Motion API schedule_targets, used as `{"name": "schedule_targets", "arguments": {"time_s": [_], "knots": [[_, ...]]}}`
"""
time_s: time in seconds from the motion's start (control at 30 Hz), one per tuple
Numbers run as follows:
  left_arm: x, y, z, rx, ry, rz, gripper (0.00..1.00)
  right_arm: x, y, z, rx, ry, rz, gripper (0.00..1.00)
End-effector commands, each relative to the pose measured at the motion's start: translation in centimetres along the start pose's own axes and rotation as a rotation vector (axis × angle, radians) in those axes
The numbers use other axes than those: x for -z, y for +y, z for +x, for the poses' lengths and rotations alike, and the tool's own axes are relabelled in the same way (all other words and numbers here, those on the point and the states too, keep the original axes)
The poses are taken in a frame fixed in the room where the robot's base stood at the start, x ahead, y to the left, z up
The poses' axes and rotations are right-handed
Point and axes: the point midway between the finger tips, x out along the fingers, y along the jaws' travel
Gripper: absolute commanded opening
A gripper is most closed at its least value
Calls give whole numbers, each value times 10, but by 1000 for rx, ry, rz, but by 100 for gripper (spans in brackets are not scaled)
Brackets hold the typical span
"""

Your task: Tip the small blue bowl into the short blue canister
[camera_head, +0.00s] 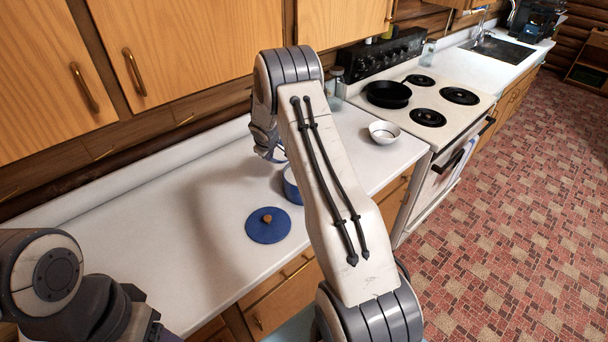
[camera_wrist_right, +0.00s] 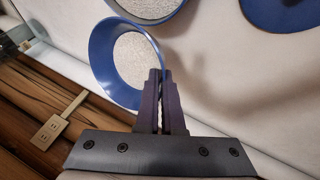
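The small blue bowl (camera_wrist_right: 103,52) holds pale grainy stuff in the right wrist view. My right gripper (camera_wrist_right: 161,78) is shut on its rim. In the head view, only a sliver of the bowl shows (camera_head: 279,154) beside my right arm. The short blue canister (camera_head: 290,187) stands on the counter, partly hidden by that arm. In the wrist view the canister (camera_wrist_right: 150,8) is cut off at the top, close beside the bowl, with pale grains inside. The bowl's exact tilt is unclear. My left arm is at the lower left; its fingers are not in view.
A blue lid with a wooden knob (camera_head: 267,226) lies on the white counter (camera_head: 150,240) near the canister. A white bowl (camera_head: 384,133) stands by the stove (camera_head: 440,90), which bears a black pan (camera_head: 388,94). Glass jars stand behind my arm. The left counter is clear.

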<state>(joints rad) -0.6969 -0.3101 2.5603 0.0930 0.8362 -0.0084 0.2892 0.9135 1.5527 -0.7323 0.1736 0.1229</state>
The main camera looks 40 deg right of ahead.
Motion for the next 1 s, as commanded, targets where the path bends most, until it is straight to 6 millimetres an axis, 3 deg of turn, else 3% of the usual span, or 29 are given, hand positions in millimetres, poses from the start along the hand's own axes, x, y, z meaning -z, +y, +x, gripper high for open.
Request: {"name": "schedule_targets", "arguments": {"time_s": [0.43, 0.63, 1.0], "knots": [[-3, -4, 49, 0, 0, -7, 62, -28, 7, -2, 21, 176, 92, 0], [-3, -5, 65, 0, 0, -10, 62, -41, 15, -16, 43, 317, 164, 0], [-5, -7, 103, 0, 0, -10, 62, -51, 13, -11, 68, 481, 244, 0]]}}
